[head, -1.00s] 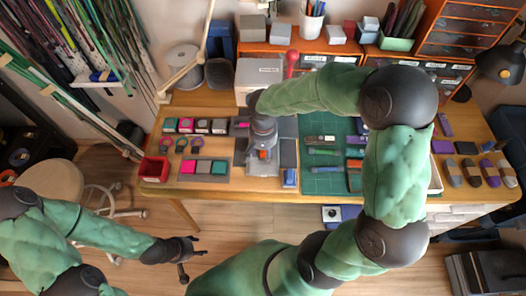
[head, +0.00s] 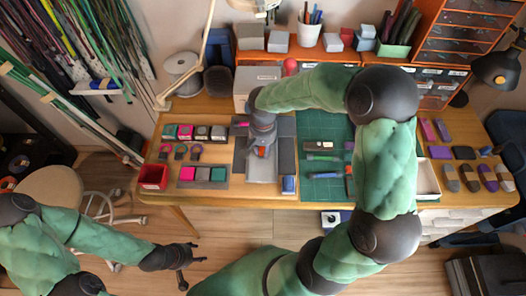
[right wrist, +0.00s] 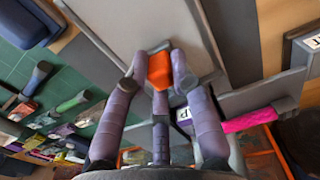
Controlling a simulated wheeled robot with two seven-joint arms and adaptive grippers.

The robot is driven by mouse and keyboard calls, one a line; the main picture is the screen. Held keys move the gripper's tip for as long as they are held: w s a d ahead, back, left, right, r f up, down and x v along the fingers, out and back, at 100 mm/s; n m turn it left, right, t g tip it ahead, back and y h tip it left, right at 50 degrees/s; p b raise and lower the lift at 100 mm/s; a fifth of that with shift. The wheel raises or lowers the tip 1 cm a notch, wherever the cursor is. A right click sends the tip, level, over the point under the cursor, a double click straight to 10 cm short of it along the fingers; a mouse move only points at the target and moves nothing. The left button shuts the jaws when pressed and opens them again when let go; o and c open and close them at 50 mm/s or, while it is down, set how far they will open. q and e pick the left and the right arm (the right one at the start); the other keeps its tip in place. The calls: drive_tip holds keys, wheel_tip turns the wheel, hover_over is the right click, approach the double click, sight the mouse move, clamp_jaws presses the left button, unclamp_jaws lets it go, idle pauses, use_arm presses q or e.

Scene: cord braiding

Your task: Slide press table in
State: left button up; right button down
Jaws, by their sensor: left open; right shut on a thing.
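The press table is a pale grey plate (right wrist: 130,35) with a small orange grip (right wrist: 160,70) on its edge, filling the upper middle of the right wrist view. My right gripper (right wrist: 158,68) has its fingers closed around the orange grip. In the head view my right gripper (head: 262,150) is over the plate (head: 262,170), in front of the white press box (head: 257,82); my arm partly hides both. My left gripper (head: 190,264) is open and empty, low in front of the workbench and away from the press.
A green cutting mat (head: 322,188) with tools lies right of the plate. A blue block (head: 288,184) sits close beside it. Left are a tray of coloured squares (head: 203,183) and a red bin (head: 153,177). A pink rod (right wrist: 250,122) is near my right gripper.

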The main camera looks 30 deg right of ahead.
drive_tip(key=shift+w+a, duration=0.1)
drive_tip(key=c, duration=1.1)
unclamp_jaws()
drive_tip(key=shift+a, duration=0.1)
